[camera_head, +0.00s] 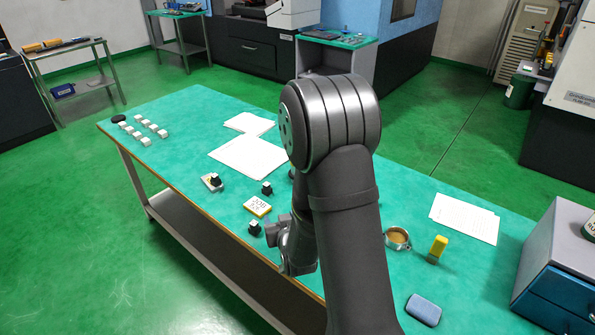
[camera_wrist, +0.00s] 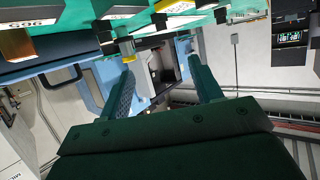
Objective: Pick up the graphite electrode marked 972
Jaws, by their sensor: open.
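Small dark electrode-like blocks stand on the green bench in the head view: one (camera_head: 215,181) on a pale base, one (camera_head: 267,187) to its right, and one (camera_head: 254,228) nearer the front edge. I cannot read 972 on any of them. My gripper is partly hidden behind my arm in the head view, near the front blocks. In the wrist view, my gripper (camera_wrist: 163,88) is open, with nothing between its fingers. Dark blocks (camera_wrist: 105,32) and a grey and yellow piece (camera_wrist: 127,48) show at the top, beyond the fingertips.
A white and yellow lettered block (camera_head: 257,206) lies among the dark blocks. White pieces (camera_head: 142,132) stand at the far left. Papers (camera_head: 250,157), a round brass-coloured dish (camera_head: 397,238), a yellow item (camera_head: 438,247), a blue pad (camera_head: 424,309) and a drawer cabinet (camera_head: 560,265) occupy the bench.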

